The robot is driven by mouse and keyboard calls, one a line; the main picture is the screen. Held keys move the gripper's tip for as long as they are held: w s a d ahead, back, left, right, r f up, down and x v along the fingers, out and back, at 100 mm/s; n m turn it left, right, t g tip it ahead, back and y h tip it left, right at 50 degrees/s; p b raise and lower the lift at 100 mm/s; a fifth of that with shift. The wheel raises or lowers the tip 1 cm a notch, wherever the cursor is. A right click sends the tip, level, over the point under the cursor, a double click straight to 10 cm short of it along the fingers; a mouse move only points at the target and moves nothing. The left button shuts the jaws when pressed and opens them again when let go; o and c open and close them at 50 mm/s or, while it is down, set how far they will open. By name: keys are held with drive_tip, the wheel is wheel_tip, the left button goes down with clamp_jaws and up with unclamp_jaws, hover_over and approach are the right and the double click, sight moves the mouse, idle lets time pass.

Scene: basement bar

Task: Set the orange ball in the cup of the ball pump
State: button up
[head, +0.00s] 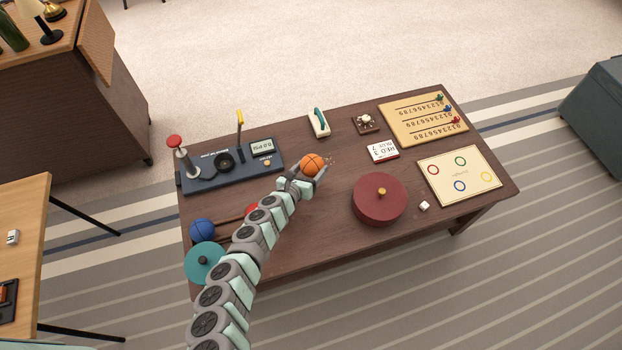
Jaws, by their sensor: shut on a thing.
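The orange ball (312,161) with dark seams is at the tip of my arm, over the middle of the table. My gripper (311,171) is shut on it, with a finger on either side. The ball pump (205,180) is a dark blue base at the table's far left, to the left of my gripper. It has a round black cup (224,160) with nothing seen in it, a red-topped plunger (174,142), a yellow-tipped lever (240,119) and a small display (263,146). My gripper is apart from the pump.
A blue ball (201,230), a partly hidden red ball (251,210) and a teal disc (203,262) lie front left. A dark red round box (379,199) stands right of my gripper. A white-and-teal object (319,123) lies behind it. Boards (424,118) fill the right end.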

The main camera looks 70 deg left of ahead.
drive_tip(key=shift+f+b, duration=0.7)
drive_tip(key=shift+f, duration=1.35)
drive_tip(key=shift+f+b, duration=0.2)
drive_tip(key=shift+b, duration=0.1)
drive_tip(key=o, duration=1.4)
drive_tip(key=shift+c, duration=0.2)
drive_tip(key=shift+r, duration=0.15)
drive_tip(key=shift+r+p, duration=0.25)
drive_tip(key=shift+p, duration=0.25)
drive_tip(key=p+v, duration=0.1)
drive_tip(key=v, duration=0.5)
drive_tip(key=shift+s+d+p, duration=0.25)
drive_tip(key=shift+d+p, duration=0.05)
drive_tip(key=shift+p, duration=0.05)
drive_tip(key=shift+o, duration=0.2)
drive_tip(key=shift+s+d, duration=0.2)
drive_tip(key=shift+s, duration=0.1)
